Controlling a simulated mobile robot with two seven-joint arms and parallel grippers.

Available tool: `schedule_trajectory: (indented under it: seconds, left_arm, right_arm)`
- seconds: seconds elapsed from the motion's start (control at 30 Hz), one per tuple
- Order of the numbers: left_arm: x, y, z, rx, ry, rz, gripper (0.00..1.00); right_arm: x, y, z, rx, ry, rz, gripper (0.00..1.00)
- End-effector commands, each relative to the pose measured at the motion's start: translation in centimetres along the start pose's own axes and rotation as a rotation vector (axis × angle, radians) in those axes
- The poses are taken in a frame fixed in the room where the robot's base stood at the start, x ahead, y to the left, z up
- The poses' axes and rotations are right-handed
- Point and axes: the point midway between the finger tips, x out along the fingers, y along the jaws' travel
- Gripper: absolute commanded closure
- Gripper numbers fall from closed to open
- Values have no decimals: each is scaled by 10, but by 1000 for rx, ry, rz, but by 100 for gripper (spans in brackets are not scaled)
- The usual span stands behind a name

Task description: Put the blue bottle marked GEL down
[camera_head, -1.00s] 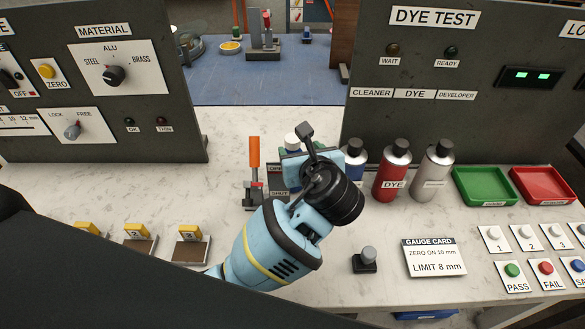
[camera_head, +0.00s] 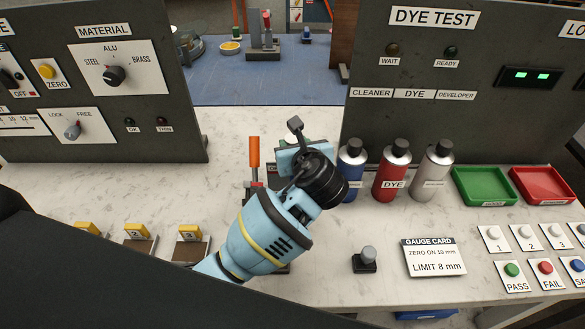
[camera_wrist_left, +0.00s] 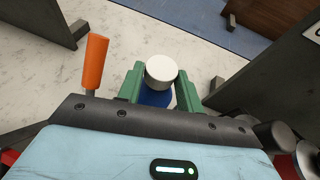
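The blue bottle with a white cap (camera_wrist_left: 158,78) stands between the green fingers of my left gripper (camera_wrist_left: 160,90) in the left wrist view. The fingers look closed against its sides. Its GEL label is hidden, and in the head view the gripper covers the bottle. In the head view my left gripper (camera_head: 291,145) is over the white marble counter (camera_head: 240,215), just right of an orange-handled clamp (camera_head: 254,155). Whether the bottle's base touches anything is hidden. My right gripper is not in view.
Another blue bottle (camera_head: 351,168), a red DYE bottle (camera_head: 391,172) and a pale bottle (camera_head: 433,172) stand right of my gripper. Green (camera_head: 484,188) and red (camera_head: 543,187) trays lie farther right. A gauge card (camera_head: 434,258) and dark knob (camera_head: 367,260) are in front.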

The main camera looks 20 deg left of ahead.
Motion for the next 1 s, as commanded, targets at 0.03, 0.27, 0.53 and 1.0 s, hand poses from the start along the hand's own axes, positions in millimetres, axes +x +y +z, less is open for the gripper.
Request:
schedule_trajectory:
  seconds: [0.03,0.27,0.53,1.0]
  left_arm:
    - [0,0,0,0,0,0,71]
    - [0,0,0,0,0,0,100]
    - [0,0,0,0,1,0,100]
    - [-5,-1,12,-4,-3,-1,100]
  right_arm:
    - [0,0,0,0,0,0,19]
    - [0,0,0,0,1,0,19]
    - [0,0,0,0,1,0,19]
    - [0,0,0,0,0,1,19]
